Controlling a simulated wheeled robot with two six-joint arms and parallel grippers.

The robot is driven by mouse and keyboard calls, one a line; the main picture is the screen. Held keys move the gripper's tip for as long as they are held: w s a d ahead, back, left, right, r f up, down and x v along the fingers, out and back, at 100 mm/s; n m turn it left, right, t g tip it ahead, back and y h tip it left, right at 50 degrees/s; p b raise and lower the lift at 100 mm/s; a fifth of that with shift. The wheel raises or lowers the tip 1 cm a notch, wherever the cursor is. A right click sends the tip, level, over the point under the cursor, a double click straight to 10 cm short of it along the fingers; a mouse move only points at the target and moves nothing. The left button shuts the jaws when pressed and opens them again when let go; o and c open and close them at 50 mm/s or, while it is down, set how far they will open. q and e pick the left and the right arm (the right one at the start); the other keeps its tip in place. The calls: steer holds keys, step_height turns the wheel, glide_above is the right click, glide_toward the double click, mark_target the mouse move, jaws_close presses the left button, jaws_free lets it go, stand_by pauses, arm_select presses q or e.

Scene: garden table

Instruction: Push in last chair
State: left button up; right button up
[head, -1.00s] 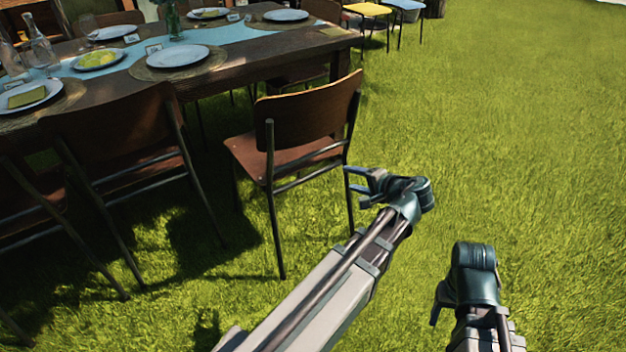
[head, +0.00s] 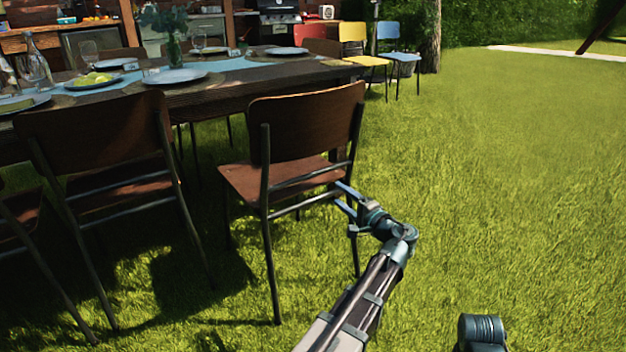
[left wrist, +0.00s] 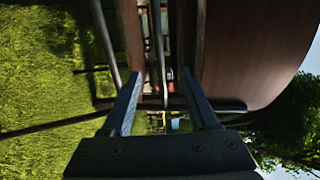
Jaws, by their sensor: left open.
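The last chair (head: 305,125), with a brown wooden back, brown seat and dark metal legs, stands upright on the grass at the near right end of the long table (head: 205,100). It stands out from the table's edge and is turned at an angle. My left gripper (head: 340,196) is open at the chair's right rear side, by the back leg and seat frame. In the left wrist view the open fingers (left wrist: 165,105) point at the chair, whose back (left wrist: 255,50) fills the upper right. I cannot tell whether they touch it. My right arm shows only partly at the bottom edge; its fingers are not visible.
Another chair (head: 95,140) stands at the table to the left. Yellow (head: 355,42) and blue (head: 392,60) chairs stand beyond the table's far end. Plates and glasses are on the table. Open grass (head: 510,180) lies to the right.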

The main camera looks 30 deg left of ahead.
mark_target(314, 176)
arm_select(q)
steer(key=x, duration=1.5)
steer(key=shift+w+a, duration=0.1)
steer(key=shift+a, duration=0.15)
jaws_close()
stand_by(0.7)
